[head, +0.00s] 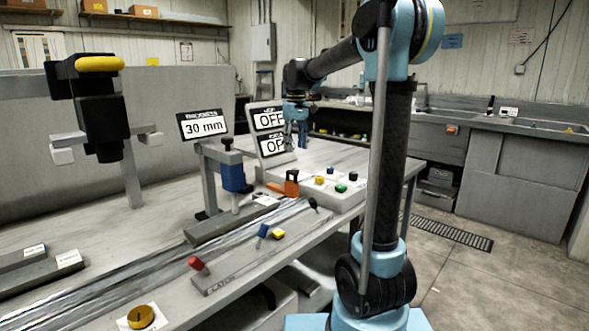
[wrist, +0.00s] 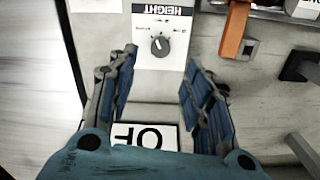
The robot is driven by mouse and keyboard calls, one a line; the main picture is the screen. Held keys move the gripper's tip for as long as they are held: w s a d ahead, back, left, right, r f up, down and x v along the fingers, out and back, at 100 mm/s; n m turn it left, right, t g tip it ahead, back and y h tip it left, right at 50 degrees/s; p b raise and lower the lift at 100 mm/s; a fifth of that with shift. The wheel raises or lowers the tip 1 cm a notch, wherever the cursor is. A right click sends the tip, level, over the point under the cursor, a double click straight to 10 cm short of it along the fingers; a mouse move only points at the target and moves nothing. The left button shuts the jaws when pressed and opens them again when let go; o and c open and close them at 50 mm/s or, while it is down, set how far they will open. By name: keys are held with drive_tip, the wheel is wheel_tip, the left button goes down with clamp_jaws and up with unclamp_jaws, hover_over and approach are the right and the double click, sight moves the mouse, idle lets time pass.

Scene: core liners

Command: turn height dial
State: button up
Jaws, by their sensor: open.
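The height dial (wrist: 159,45) is a dark round knob with a pale pointer mark on a white panel. Its HEIGHT label (wrist: 163,11) reads upside down in the wrist view. My gripper (wrist: 157,72) is open and empty, with its blue-padded fingers to the left and right of the dial's line. The dial shows beyond the fingertips, with no visible contact. In the head view my gripper (head: 297,132) hangs in front of the two OFF displays (head: 270,120), above the bench. I cannot clearly pick out the dial in the head view.
An orange handle (wrist: 234,28) stands right of the dial in the wrist view; an orange-and-black part (head: 291,183) shows in the head view. Several coloured knobs sit on a pale box (head: 345,196). A thickness display (head: 203,125) reads 30 mm. A blue clamp (head: 232,172) stands nearby.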

sight(295, 169)
wheel_tip(295, 169, down, 9)
drive_tip(key=shift+f, duration=0.15)
drive_tip(key=shift+c, duration=0.2)
